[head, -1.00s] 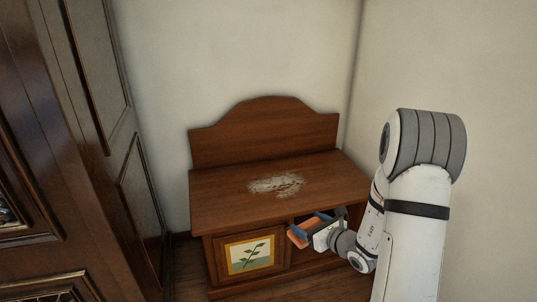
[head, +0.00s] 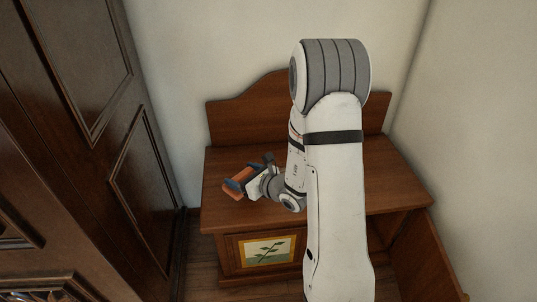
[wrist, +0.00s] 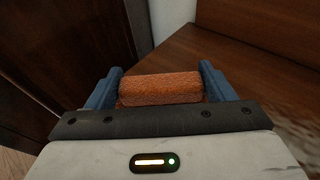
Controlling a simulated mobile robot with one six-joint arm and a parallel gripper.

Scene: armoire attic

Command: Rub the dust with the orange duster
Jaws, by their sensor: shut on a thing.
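The orange duster (wrist: 160,87) is gripped between the two blue fingers of my gripper (wrist: 160,90) in the wrist view. In the head view the duster (head: 238,182) and my gripper (head: 247,180) are over the left part of the wooden cabinet top (head: 225,215). I cannot tell whether the duster touches the top. Some pale dust (wrist: 303,139) shows at the lower right of the wrist view, to the right of the gripper. In the head view the dust is hidden behind my arm.
The cabinet has a raised backboard (head: 235,122) and a front panel with a plant picture (head: 267,251). A wooden door (head: 402,265) stands open at its right. A dark armoire (head: 85,130) stands close on the left. White walls meet behind.

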